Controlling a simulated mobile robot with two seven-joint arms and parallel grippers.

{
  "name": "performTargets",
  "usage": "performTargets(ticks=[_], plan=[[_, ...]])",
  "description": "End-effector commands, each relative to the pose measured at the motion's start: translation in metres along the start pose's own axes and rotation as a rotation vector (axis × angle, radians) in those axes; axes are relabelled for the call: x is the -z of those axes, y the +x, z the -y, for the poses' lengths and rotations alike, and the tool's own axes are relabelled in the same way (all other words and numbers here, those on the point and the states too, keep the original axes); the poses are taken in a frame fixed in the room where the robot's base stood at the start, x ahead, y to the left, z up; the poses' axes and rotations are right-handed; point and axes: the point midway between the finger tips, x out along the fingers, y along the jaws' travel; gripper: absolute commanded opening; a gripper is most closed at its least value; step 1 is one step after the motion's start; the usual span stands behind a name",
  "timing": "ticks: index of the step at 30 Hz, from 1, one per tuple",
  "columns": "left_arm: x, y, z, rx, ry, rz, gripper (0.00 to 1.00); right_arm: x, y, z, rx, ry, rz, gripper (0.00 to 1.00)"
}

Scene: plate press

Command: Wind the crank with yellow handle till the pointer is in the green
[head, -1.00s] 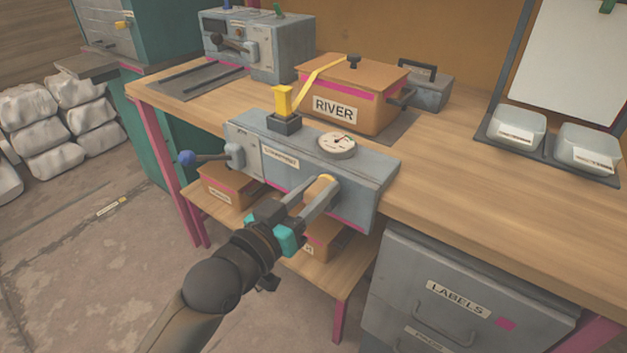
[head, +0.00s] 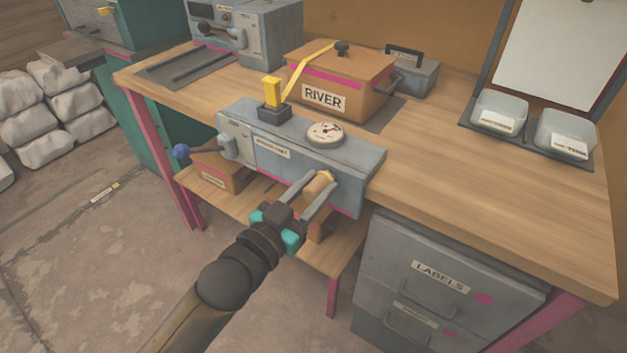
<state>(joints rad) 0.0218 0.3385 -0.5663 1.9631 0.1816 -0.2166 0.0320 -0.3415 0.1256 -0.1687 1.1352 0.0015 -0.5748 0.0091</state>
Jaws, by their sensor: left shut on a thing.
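The grey press housing (head: 275,150) is fixed at the front edge of the bench. A round pale gauge (head: 325,132) sits on its top; its pointer and coloured zones are too small to read. The crank's handle (head: 319,184), tan with a yellow end, sticks out at the right of the housing's front. My left gripper (head: 320,190) is shut on this handle, one finger on each side. The crank's arm is mostly hidden behind the fingers. A second handle with a blue knob (head: 181,151) is at the housing's left end. My right gripper is not in view.
A yellow upright block (head: 272,92) stands on the housing. Behind it is a box marked RIVER (head: 345,72). Grey LABELS drawers (head: 440,275) stand below right, and a low wooden shelf (head: 330,250) is under the housing.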

Motion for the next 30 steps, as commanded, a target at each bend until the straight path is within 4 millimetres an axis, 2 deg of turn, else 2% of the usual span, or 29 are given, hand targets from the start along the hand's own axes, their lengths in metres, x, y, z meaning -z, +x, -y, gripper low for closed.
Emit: performTargets(ticks=[9, 10, 18, 26, 30], plan=[[-0.0003, 0.0001, 0.0000, 0.000, 0.005, 0.001, 0.00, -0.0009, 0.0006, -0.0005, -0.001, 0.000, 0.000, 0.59], [-0.0003, 0.0001, 0.0000, 0.000, 0.005, 0.001, 0.39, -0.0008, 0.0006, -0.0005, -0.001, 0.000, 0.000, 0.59], [-0.0001, 0.0001, -0.0002, 0.000, 0.004, 0.000, 0.68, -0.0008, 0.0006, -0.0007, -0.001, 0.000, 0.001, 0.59], [0.0000, -0.0008, -0.0003, 0.000, 0.003, 0.000, 0.68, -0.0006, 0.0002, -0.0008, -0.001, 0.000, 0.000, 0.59], [0.0001, -0.0089, -0.0001, 0.000, 0.003, 0.001, 0.68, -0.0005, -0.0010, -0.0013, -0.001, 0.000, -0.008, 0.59]])
